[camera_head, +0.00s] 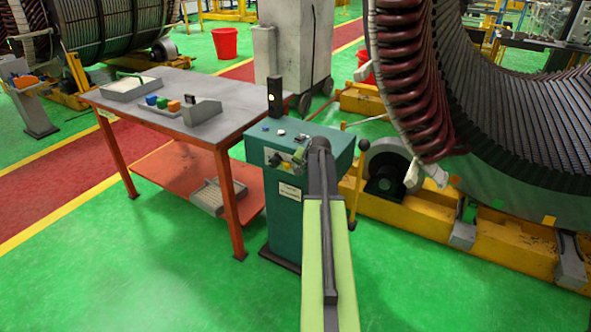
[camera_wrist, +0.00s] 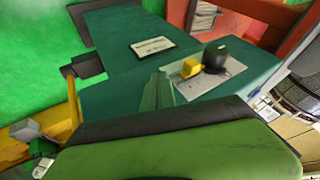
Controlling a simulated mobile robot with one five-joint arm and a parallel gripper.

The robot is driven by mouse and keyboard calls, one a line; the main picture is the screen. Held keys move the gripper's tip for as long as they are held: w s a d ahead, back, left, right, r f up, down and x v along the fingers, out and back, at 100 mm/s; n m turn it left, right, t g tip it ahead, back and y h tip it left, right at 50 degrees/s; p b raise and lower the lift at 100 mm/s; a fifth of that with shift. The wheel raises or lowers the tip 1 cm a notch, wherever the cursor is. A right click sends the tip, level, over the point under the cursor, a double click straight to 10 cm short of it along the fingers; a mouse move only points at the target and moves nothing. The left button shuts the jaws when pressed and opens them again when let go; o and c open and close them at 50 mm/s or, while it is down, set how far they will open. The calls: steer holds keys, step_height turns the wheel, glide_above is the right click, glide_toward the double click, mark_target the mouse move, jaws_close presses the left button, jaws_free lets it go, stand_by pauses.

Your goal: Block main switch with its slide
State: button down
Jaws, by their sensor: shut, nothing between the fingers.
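The main switch is a black round knob (camera_wrist: 215,55) on a pale metal plate (camera_wrist: 225,82) on the front of the teal control cabinet (camera_head: 284,233). The yellow slide (camera_wrist: 188,68) sits on the same plate, just left of the knob in the wrist view. I cannot tell whether they touch. My gripper (camera_wrist: 157,88) is shut and empty, its narrow green fingers pointing at the cabinet near the plate's left edge, close to the slide. I cannot tell whether they touch anything. In the head view my arm covers the cabinet's right side.
A label (camera_wrist: 152,47) lies beside the plate. A black post with a lit lamp (camera_head: 274,97) stands on top. A red-legged worktable (camera_head: 225,116) stands left, a large stator (camera_head: 520,130) right.

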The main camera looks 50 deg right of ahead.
steer(key=p+v, duration=0.5)
steer(key=v, duration=0.4)
steer(key=shift+p, duration=0.35)
steer(key=shift+w+r, duration=0.1)
steer(key=shift+w, duration=0.1)
steer(key=w+a+r+n+y+p, duration=0.1)
steer(key=w+a+n, duration=0.1)
steer(key=w+a, duration=0.5)
steer(key=w+a+n+y, duration=0.1)
steer(key=w+a, duration=0.3)
steer(key=a, duration=0.5)
steer(key=w+a+n+y+p, duration=0.1)
steer(key=w+a+n, duration=0.1)
steer(key=a, duration=0.9)
steer(key=w+a+n+y, duration=0.1)
steer(key=w+a+n, duration=0.1)
steer(key=a, duration=0.9)
steer(key=s+a+f+n+g, duration=0.1)
steer(key=s+a+n+g, duration=0.25)
steer(key=a, duration=0.85)
steer(key=s+a+f+n+g, duration=0.1)
steer(key=s+a, duration=0.1)
steer(key=s, duration=0.4)
steer(key=s+a+n+g+h, duration=0.1)
steer(key=s+a+n+g, duration=0.1)
steer(key=s, duration=0.5)
steer(key=shift+f+p, duration=0.4)
steer(key=shift+p, duration=0.05)
